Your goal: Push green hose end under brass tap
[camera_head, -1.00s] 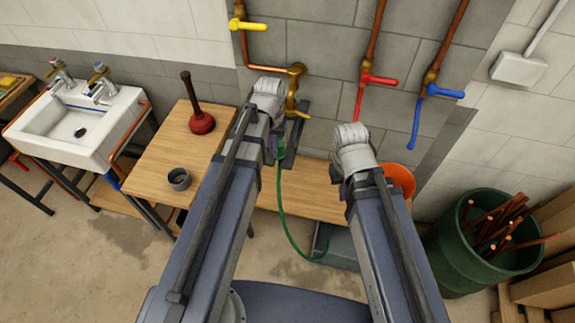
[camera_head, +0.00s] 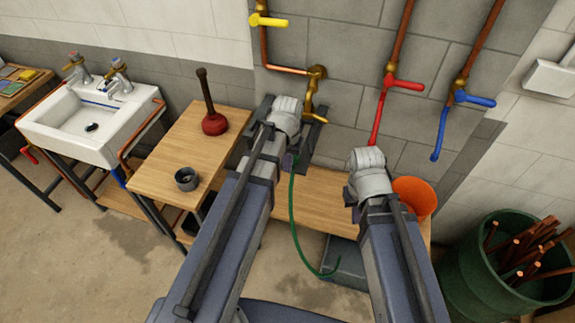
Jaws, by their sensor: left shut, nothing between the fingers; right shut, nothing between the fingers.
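The brass tap (camera_head: 314,92) hangs from a copper pipe on the grey block wall, above the wooden bench (camera_head: 312,186). The green hose (camera_head: 295,220) rises from the floor side in a curve to the bench.
An orange bucket (camera_head: 415,195) is beside my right arm. Red (camera_head: 402,84) and blue (camera_head: 475,100) taps hang at the right. A green barrel (camera_head: 478,285) holds copper pipes.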

